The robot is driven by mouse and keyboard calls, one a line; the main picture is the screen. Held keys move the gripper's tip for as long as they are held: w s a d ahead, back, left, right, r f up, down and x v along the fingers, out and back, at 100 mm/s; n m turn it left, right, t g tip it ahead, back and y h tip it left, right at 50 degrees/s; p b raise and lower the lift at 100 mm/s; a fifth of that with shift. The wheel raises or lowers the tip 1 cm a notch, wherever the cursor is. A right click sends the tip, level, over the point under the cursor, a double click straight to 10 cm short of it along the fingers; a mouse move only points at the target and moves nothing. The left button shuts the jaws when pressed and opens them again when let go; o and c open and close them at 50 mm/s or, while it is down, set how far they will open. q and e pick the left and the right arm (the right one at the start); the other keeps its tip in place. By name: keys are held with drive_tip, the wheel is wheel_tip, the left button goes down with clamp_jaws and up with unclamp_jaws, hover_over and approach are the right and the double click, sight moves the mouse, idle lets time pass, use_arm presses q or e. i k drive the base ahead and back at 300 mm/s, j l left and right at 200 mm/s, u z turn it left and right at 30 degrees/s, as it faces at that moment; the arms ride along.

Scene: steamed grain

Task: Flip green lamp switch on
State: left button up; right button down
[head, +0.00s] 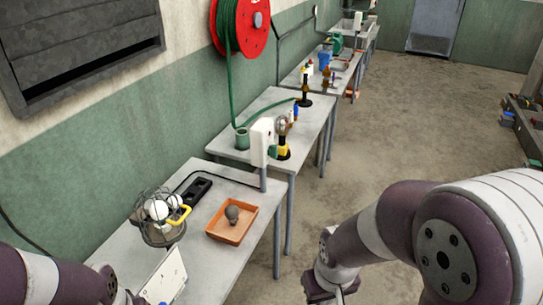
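No switch can be clearly made out as the green lamp's. A white upright box (262,142) on a post stands between the near and second tables, with a small green part (273,152) on its right side. Beside it is a clear bulb on a yellow and black base (283,148). A white panel with small dark marks (164,278) lies tilted at the near table's front; its markings are too small to read. My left arm reaches in at bottom left, near this panel; its fingers are not visible. My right gripper (338,294) is at the bottom edge, mostly cut off, apart from the tables.
The near table (232,180) holds a wire basket with white bulbs (158,215), an orange tray (231,225) with a dark grey object, and a black power strip (192,191). A red hose reel (240,22) hangs on the wall.

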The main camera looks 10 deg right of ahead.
sight(273, 152)
drive_tip(key=i+l+u, duration=0.2)
drive_tip(key=l, duration=0.2)
drive_tip(key=i+l+u, duration=0.1)
drive_tip(key=l+u, duration=0.15)
drive_tip(key=i+l+u, duration=0.2)
drive_tip(key=l, duration=0.35)
drive_tip(key=l+u, duration=0.2)
drive_tip(key=l, duration=0.2)
drive_tip(key=i+u, duration=0.25)
drive_tip(key=i+l, duration=0.05)
